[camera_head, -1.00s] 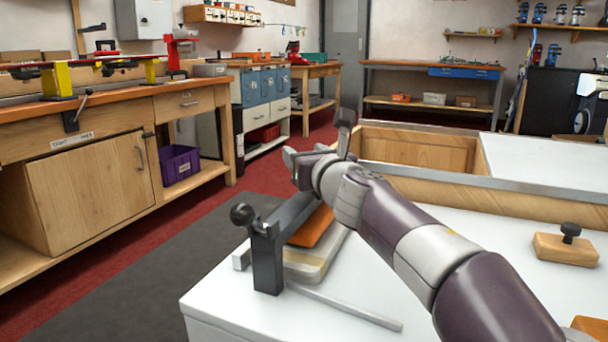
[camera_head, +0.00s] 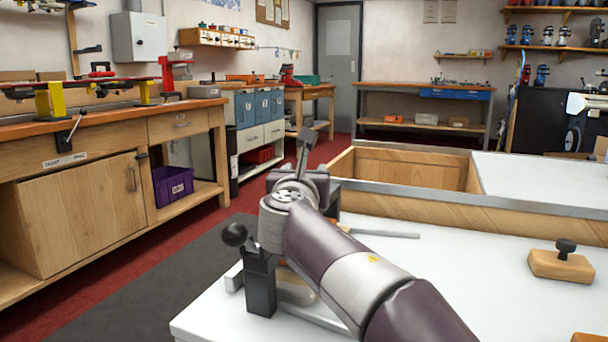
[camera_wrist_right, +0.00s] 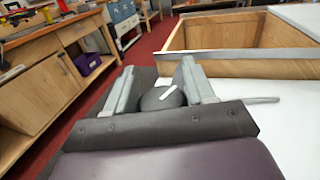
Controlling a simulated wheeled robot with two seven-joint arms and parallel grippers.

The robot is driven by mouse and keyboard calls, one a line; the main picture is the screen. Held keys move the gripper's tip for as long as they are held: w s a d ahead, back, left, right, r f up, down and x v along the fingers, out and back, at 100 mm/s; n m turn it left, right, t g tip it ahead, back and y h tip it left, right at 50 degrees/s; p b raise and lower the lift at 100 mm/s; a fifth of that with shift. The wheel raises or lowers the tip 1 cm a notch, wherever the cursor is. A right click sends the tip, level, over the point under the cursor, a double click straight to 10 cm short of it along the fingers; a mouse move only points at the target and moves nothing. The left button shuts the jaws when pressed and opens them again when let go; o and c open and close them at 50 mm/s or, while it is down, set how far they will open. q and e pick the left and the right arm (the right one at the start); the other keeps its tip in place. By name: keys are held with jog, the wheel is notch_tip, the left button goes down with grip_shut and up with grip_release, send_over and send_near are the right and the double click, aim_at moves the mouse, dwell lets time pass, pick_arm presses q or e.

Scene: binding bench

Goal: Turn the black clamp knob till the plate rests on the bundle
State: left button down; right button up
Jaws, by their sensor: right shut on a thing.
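My right gripper (camera_wrist_right: 160,82) has its two fingers on either side of a dark round knob (camera_wrist_right: 163,97) with a white mark, shut on it. In the head view, my right gripper (camera_head: 300,160) and wrist cover most of the clamp. The clamp's black post (camera_head: 261,283) and a black ball (camera_head: 234,235) show at the left of my wrist. A pale rounded board (camera_head: 297,290) shows partly beside the post. The plate and the bundle are mostly hidden behind my arm, so I cannot tell whether they touch. My left gripper is not in view.
A grey rod (camera_head: 385,234) lies beyond my arm. A wooden-sided recess (camera_head: 410,170) is behind. The bench's left edge is near the clamp.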

jog(key=shift+s+r, duration=0.1)
jog(key=shift+r, duration=0.3)
jog(key=o, duration=1)
jog(key=shift+c, duration=0.2)
jog(key=shift+f, duration=0.2)
jog(key=s, duration=0.2)
jog(key=s+p, duration=0.1)
jog(key=s, duration=0.4)
jog(key=shift+a+r, duration=0.1)
jog(key=shift+a, duration=0.3)
jog(key=shift+s, duration=0.2)
